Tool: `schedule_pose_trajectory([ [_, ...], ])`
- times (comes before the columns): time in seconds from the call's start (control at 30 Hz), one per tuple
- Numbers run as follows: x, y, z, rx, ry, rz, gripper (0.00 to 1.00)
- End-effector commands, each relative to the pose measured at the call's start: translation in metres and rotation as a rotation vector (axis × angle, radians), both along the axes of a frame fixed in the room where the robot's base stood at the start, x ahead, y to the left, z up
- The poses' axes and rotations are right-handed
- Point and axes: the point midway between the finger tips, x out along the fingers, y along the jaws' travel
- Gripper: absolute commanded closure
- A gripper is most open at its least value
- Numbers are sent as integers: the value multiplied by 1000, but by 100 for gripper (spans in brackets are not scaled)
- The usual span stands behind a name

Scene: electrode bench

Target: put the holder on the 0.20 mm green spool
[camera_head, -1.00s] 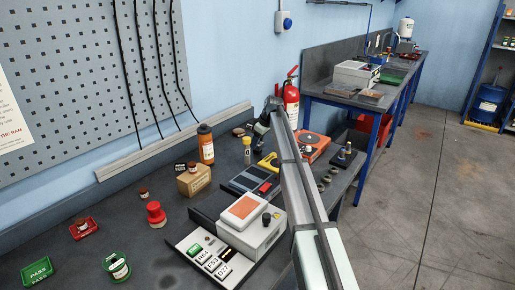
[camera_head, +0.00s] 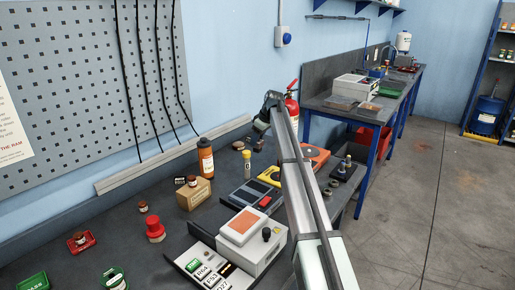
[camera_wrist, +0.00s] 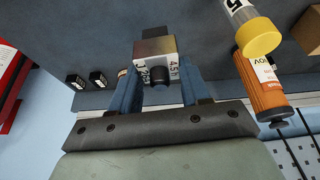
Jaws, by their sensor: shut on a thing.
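The holder is too small there to make out clearly. A green spool (camera_head: 113,280) with a pale label stands at the lower left of the head view, cut by the bottom edge and far from my gripper. Its size marking cannot be read.
An orange-brown bottle (camera_head: 205,158) and a yellow-capped vial (camera_head: 247,165) stand near my gripper. Bare bench lies around the red button.

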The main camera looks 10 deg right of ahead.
Motion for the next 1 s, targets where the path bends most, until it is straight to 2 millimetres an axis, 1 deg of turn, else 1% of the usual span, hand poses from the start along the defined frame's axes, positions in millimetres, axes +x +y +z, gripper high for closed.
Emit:
schedule_pose_trajectory([
  [0.03,1,0,7,0,-1,0,98],
  [0.1,1,0,13,1,-1,0,98],
  [0.37,0,0,23,1,-1,0,98],
  [0.47,1,0,33,0,-2,1,98],
  [0.57,2,0,53,0,-3,0,98],
  [0.8,2,0,108,0,-1,0,98],
  [0.97,2,0,137,0,-2,1,98],
  [1.0,-5,9,135,1,1,3,98],
])
